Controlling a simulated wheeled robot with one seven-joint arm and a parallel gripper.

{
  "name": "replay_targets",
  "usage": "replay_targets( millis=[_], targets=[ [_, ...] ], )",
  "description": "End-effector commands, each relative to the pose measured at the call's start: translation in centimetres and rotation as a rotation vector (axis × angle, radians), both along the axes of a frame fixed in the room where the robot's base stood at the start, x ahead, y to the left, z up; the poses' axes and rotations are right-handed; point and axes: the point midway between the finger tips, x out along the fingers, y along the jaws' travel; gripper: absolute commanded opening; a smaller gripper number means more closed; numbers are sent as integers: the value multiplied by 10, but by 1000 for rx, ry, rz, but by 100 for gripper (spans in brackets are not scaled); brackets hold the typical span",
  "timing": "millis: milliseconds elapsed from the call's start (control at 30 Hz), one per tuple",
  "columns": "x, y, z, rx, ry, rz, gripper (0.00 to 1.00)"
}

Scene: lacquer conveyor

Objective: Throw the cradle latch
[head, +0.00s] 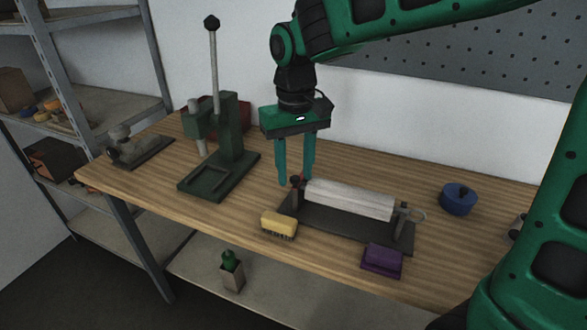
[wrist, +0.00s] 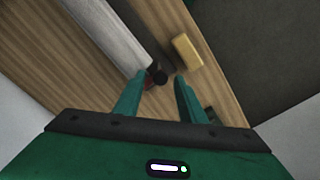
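The cradle (head: 345,234) is a dark base on the bench holding a long pale block (head: 350,199); the block also shows in the wrist view (wrist: 108,35). A small latch with a dark knob (wrist: 157,74) and a bit of red sits at its left end in the head view. My gripper (head: 295,181) points down over that end, with green fingers apart. In the wrist view the knob appears between the fingertips (wrist: 162,76), nearer the left one. I cannot tell whether a finger touches it. The latch is partly hidden by the fingers in the head view.
A yellow brush (head: 279,224) lies just in front of the cradle's left end, and a purple block (head: 382,260) by its right front. A blue round item (head: 458,199) stands at right. A green lever press (head: 226,150) stands at left. Bench between press and cradle is clear.

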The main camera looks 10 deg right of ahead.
Motion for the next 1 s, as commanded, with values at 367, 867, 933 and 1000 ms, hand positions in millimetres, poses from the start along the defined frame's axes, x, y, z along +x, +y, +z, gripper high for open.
replay_targets(
  millis=[367, 867, 933, 1000],
  targets=[
    [0, 0, -2, 0, 0, 0, 20],
    [3, -6, -2, 0, 0, -39, 0],
    [4, -9, -2, 0, 0, -51, 0],
    [5, -12, -2, 0, -1, -72, 0]
  ],
)
